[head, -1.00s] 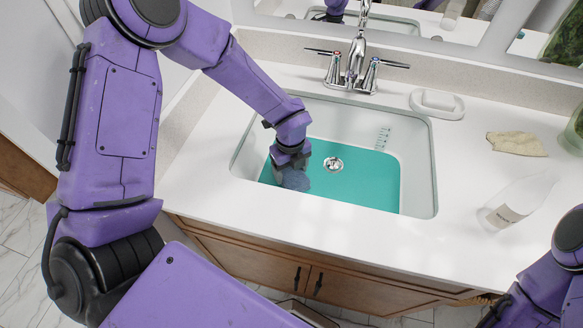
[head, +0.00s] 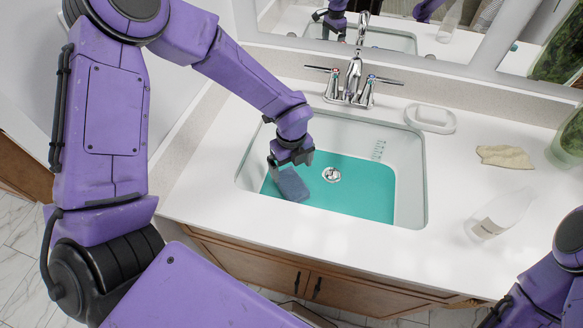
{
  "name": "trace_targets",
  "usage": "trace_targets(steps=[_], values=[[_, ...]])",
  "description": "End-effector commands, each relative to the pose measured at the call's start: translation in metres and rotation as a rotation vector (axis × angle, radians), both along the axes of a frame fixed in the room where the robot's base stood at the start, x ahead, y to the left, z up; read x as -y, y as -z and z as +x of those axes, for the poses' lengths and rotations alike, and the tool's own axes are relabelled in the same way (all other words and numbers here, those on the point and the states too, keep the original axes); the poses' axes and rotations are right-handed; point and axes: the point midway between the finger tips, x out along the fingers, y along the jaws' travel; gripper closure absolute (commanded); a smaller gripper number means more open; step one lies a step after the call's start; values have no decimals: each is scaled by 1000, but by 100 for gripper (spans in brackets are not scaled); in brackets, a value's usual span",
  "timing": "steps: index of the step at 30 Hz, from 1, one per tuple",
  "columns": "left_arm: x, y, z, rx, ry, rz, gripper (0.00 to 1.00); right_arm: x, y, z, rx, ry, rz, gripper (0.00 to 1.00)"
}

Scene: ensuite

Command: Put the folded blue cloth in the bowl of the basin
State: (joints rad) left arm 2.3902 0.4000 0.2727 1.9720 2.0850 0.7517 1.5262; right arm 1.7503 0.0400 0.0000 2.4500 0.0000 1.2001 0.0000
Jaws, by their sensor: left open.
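The folded blue cloth (head: 291,185) lies in the left part of the basin (head: 411,190), on its teal bottom. My left gripper (head: 291,164) is open just above the cloth, inside the bowl. I cannot tell whether its fingers still touch the cloth. My right arm shows at the lower right edge, but its gripper is outside the picture.
A chrome faucet (head: 354,75) with two handles stands behind the basin. To the right on the white counter are a soap dish (head: 431,117), a beige cloth (head: 505,157) and a clear bottle (head: 497,214). A mirror runs along the back.

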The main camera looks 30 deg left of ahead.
Motion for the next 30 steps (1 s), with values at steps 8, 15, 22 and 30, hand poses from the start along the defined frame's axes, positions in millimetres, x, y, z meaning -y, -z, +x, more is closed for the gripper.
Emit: trace_targets(steps=[8, 15, 22, 30], values=[[0, -49, 0, -1, -1, -1, 3, 0, -38, 0, 0, 0, 0, 57], [0, -49, 0, 0, -1, 0, 3, 0, -36, 0, 0, 0, 0, 57], [0, -49, 0, 0, -1, 0, 3, 0, -36, 0, 0, 0, 0, 57], [0, -49, 0, 0, 0, 0, 3, 0, -36, 0, 0, 0, 0, 57]])
